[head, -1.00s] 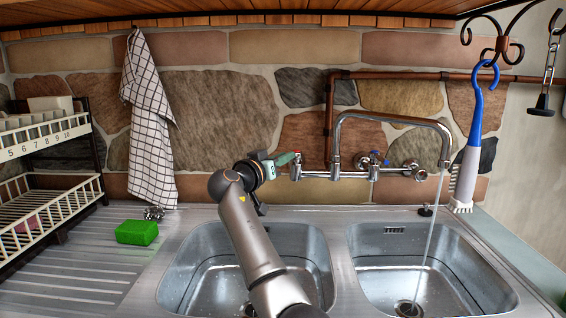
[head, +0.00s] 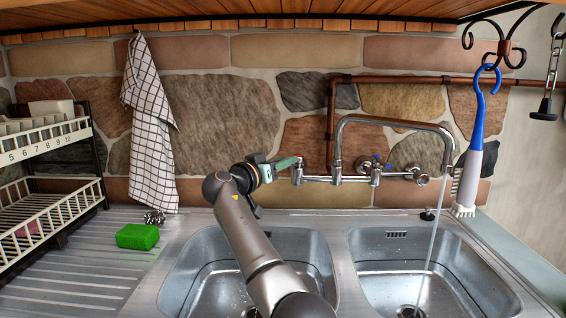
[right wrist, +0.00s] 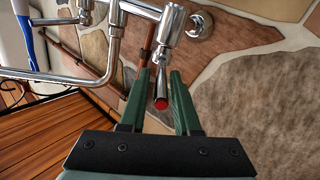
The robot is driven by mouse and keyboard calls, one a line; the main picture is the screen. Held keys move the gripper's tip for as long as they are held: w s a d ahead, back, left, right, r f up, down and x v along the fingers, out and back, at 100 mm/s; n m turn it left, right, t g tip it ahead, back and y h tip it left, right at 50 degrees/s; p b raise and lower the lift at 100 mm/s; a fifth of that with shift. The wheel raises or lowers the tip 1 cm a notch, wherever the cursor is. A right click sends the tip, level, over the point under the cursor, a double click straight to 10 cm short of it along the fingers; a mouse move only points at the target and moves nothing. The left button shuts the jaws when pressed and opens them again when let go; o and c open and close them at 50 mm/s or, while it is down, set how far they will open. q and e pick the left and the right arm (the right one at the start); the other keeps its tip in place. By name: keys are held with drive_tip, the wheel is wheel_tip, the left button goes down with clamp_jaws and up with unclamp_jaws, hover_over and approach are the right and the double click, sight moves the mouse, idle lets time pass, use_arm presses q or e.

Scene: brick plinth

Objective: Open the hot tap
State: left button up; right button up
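The chrome mixer tap (head: 338,150) is fixed to the stone wall behind the sink. Its hot tap handle (right wrist: 161,88) has a red end and shows in the right wrist view. My right gripper (right wrist: 159,76) is open, with one green finger on each side of this handle. A narrow gap shows between the handle and each finger. In the head view my right gripper (head: 286,163) is at the left end of the tap. Water runs from the spout into the right basin. The blue-marked cold handle (head: 377,162) is right of the hot one. My left gripper is not in view.
A copper pipe (head: 331,110) runs along the wall behind the tap. A blue and white brush (head: 472,160) hangs at the right. A green sponge (head: 138,236), a checked towel (head: 150,130) and a dish rack (head: 45,135) are at the left. Two basins lie below.

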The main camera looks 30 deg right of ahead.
drive_tip(key=shift+o, duration=1.1)
drive_tip(key=shift+a, duration=0.15)
drive_tip(key=v, duration=1.2)
drive_tip(key=shift+a+b, duration=0.15)
drive_tip(key=shift+b, duration=0.25)
drive_tip(key=shift+s, duration=0.1)
